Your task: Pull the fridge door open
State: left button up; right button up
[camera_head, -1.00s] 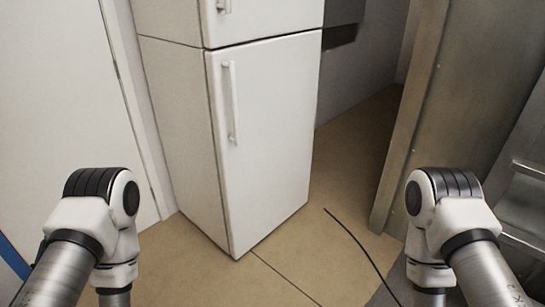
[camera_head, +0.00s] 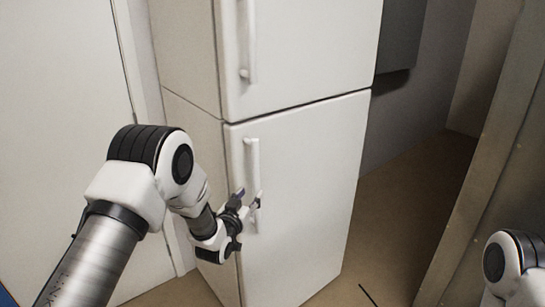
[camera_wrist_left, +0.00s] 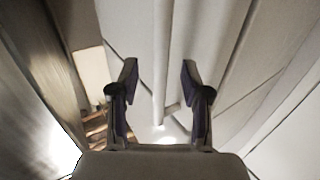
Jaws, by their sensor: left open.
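The white fridge has a lower door (camera_head: 305,190) and an upper door (camera_head: 300,50), and both look shut. The lower door's vertical handle (camera_head: 252,165) is near the door's left edge. My left gripper (camera_head: 250,199) is open at the lower part of this handle. In the left wrist view my open left gripper (camera_wrist_left: 158,80) has its two fingers on either side of the handle (camera_wrist_left: 160,60), with a gap to each finger. The handle's lower end in the head view is partly hidden by the gripper. My right gripper is out of view; only part of my right arm shows.
The upper door has its own handle (camera_head: 248,40). A white wall panel (camera_head: 60,110) stands left of the fridge. A metal cabinet side (camera_head: 490,190) stands at the right. Tan floor (camera_head: 410,190) lies open between it and the fridge.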

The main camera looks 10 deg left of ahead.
aim_at(255, 176)
pick_arm(q)
jog(key=shift+t, duration=0.3)
notch_tip(255, 176, up, 4)
jog(key=shift+a+r+p, duration=0.1)
jog(key=shift+p, duration=0.3)
jog(key=w, duration=0.2)
jog(key=w+f, duration=0.1)
jog(key=w, duration=0.1)
jog(key=w+p, duration=0.1)
jog(key=w, duration=0.1)
jog(key=shift+w+d+f, duration=0.2)
jog(key=shift+w+d, duration=0.1)
jog(key=shift+s+r, duration=0.3)
jog(key=shift+w+f, duration=0.1)
jog(key=shift+w, duration=0.05)
grip_shut()
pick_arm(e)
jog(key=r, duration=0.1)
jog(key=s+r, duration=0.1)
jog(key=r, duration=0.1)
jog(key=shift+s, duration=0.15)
